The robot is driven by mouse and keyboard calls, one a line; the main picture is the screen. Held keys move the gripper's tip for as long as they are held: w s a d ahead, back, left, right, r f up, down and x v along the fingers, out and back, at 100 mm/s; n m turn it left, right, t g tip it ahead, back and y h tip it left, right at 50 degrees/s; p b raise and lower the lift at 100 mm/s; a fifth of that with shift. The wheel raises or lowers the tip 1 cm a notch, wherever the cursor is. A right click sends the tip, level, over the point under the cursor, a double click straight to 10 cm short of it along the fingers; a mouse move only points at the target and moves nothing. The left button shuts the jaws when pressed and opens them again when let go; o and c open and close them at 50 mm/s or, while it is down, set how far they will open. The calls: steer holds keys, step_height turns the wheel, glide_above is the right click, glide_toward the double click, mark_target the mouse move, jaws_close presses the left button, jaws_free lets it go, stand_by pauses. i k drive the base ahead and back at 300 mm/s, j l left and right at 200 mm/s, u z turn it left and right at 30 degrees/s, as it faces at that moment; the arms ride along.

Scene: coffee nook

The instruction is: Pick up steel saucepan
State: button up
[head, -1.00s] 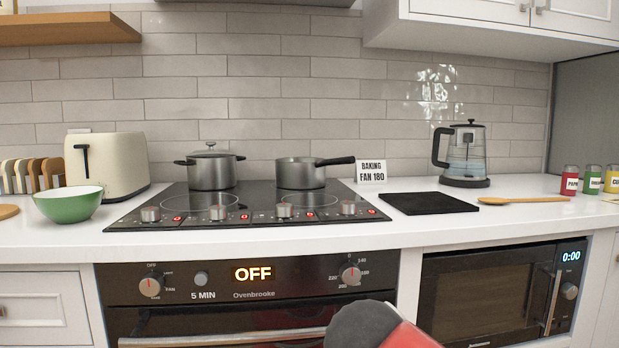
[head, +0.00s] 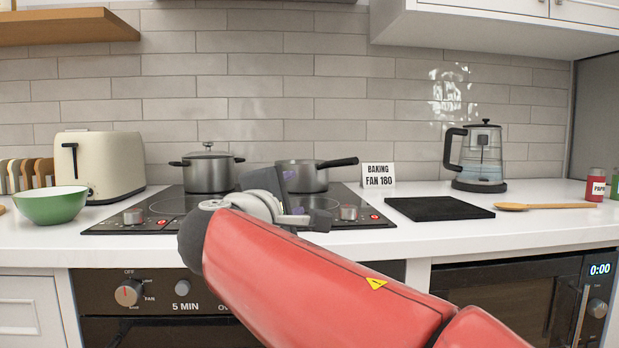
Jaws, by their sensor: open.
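The steel saucepan (head: 294,177) stands on the back right of the black hob (head: 166,203). Its dark handle (head: 338,162) points right, and its lower left side is partly hidden by my gripper. My gripper (head: 283,189) is in front of the saucepan, over the hob's front part, at the end of my red arm. It is open and holds nothing that I can see. The fingers are small and partly covered by the wrist, so I cannot tell the exact gap to the pan.
A lidded pot (head: 208,173) stands left of the saucepan. A sign (head: 378,175) and a black mat (head: 438,208) are to the right, then a kettle (head: 480,158) and wooden spoon (head: 546,206). A toaster (head: 98,165) and green bowl (head: 52,206) are at left.

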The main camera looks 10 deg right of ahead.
mark_target(312, 175)
steer(key=i+l, duration=0.3)
steer(key=i, duration=0.15)
steer(key=i+l, duration=0.25)
steer(key=i, duration=0.2)
